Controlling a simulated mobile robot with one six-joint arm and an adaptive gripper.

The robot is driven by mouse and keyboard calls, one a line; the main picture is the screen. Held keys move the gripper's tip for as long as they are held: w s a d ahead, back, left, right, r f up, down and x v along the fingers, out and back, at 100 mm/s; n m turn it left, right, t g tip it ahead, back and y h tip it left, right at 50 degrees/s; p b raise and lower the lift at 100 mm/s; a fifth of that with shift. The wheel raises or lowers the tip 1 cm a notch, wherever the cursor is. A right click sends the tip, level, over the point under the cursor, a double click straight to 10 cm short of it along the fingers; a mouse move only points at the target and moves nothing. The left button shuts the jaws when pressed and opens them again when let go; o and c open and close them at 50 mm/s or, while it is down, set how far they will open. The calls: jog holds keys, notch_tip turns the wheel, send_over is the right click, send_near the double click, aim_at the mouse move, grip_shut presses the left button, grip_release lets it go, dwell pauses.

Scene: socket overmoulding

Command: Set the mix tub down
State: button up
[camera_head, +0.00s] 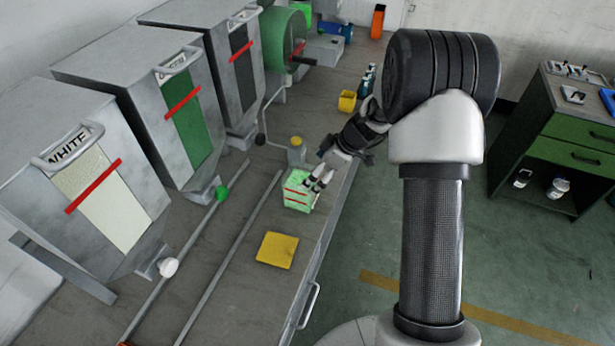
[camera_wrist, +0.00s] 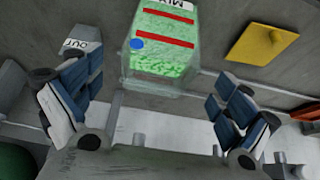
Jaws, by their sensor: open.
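The mix tub (camera_head: 299,191) is a clear tub with green granules and red stripes. It stands on the grey bench, left of the bench's front edge. In the wrist view the tub (camera_wrist: 160,60) shows with its MIX label at the top edge of the picture, a blue dot on its side and two red bands. My gripper (camera_head: 322,178) is at the tub in the head view, partly in front of it. In the wrist view my gripper (camera_wrist: 160,115) has its two fingers wide apart, one at each side, with clear gaps between them and the tub.
A yellow square plate (camera_head: 277,250) lies on the bench near the tub; two rails run along its left. Hoppers, one marked WHITE (camera_head: 95,190), line the back. A yellow-capped jar (camera_head: 297,150) and a yellow cup (camera_head: 347,101) stand farther along. A block marked OUT (camera_wrist: 78,45) is near the tub.

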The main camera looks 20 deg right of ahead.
jog(key=s+a+r+m+h, duration=0.1)
jog(key=s+a+r+m, duration=0.15)
jog(key=s+r, duration=0.65)
jog(key=s+a+r+m+h, duration=0.1)
jog(key=s+a+r+m, duration=0.15)
jog(key=s+r, duration=0.7)
jog(key=s+r+m+t+h, duration=0.1)
jog(key=s+r+m, duration=0.4)
jog(key=s, duration=0.9)
jog(key=shift+s+d+r+m+h, duration=0.15)
jog(key=shift+s+d+m+h, duration=0.25)
jog(key=shift+h, duration=0.5)
